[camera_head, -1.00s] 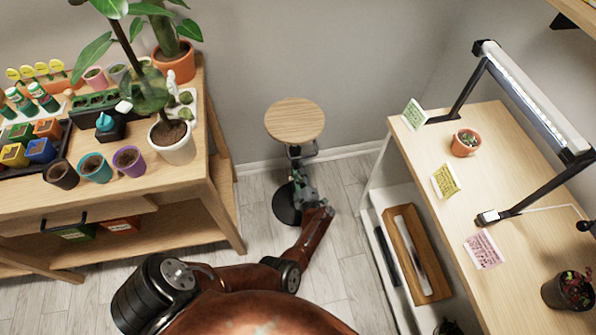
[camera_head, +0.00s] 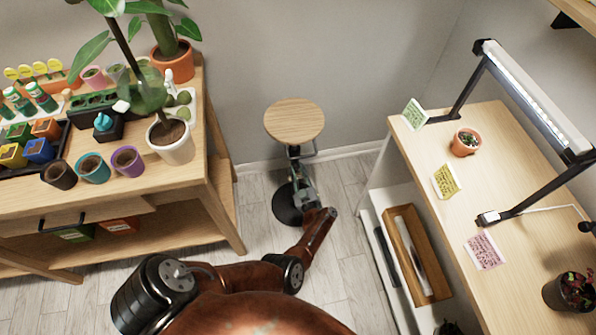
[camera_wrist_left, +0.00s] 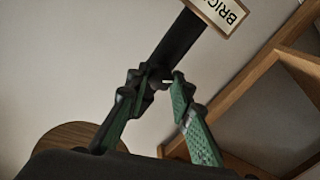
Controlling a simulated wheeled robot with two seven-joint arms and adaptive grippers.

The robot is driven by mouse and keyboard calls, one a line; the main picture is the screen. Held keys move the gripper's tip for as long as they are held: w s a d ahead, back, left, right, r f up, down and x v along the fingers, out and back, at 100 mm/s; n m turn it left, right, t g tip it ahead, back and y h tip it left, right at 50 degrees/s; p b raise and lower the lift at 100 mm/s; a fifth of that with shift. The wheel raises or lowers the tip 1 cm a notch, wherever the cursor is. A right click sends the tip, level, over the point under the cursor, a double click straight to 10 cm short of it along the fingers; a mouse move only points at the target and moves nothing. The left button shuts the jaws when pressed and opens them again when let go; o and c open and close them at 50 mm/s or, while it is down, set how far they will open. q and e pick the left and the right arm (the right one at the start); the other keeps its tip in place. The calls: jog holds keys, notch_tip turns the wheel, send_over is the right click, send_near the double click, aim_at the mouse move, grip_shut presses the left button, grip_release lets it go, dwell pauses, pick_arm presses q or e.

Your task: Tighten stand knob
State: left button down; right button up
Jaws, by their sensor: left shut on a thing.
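The stand has a round wooden top (camera_head: 294,121), a thin post and a round black base (camera_head: 286,206) on the floor. My left gripper (camera_head: 296,165) reaches to the post, below the top. In the left wrist view, the green fingers of my left gripper (camera_wrist_left: 161,82) close around a small dark knob (camera_wrist_left: 159,77) beside a black bar (camera_wrist_left: 183,45). The fingers hide part of the knob. The edge of the wooden top (camera_wrist_left: 75,145) shows at lower left there. In the head view the knob is too small to make out. My right gripper is not in view.
A wooden potting table (camera_head: 180,190) with pots and plants stands left of the stand. A white-sided desk (camera_head: 425,195) with a lamp (camera_head: 525,90) stands to the right. The wall is close behind the stand. A framed sign (camera_wrist_left: 218,12) is partly seen in the wrist view.

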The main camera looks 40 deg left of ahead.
pick_arm(q)
jog(key=shift+s+f, duration=0.1)
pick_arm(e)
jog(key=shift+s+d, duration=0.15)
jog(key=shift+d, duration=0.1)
pick_arm(q)
jog(key=c, duration=1.7)
grip_release()
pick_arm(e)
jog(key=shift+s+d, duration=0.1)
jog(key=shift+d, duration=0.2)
